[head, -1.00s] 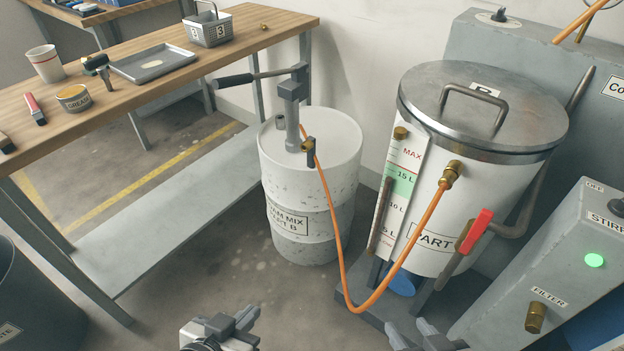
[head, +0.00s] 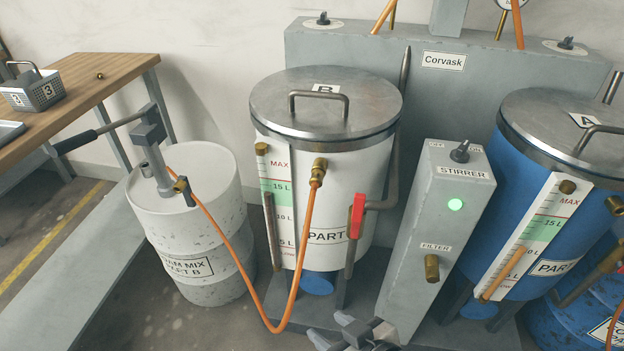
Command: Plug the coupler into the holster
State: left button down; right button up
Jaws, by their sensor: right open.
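An orange hose (head: 215,222) hangs in a loop from the hand pump on the white drum to tank B. Its end coupler (head: 318,172) is a brass piece at the fitting on the upper front of tank B, and looks joined to it. The holster seems to be the small dark bracket (head: 186,190) on the pump, beside the hose; whether it is empty is too small to tell. My right gripper (head: 332,330) is open at the bottom edge, low in front of tank B and well below the coupler, apart from it. My left gripper is out of view.
Tank B (head: 283,120) has a red-handled lever (head: 357,215) at its front right. The grey stirrer box (head: 437,200) stands right of it, then blue tank A (head: 520,160). The white drum (head: 205,235) and wooden bench (head: 95,95) are left.

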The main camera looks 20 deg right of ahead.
aim_at(316, 181)
jog(key=k, duration=0.5)
jog(key=u, duration=1.9)
jog(key=i, duration=1.35)
jog(key=z, duration=2.5)
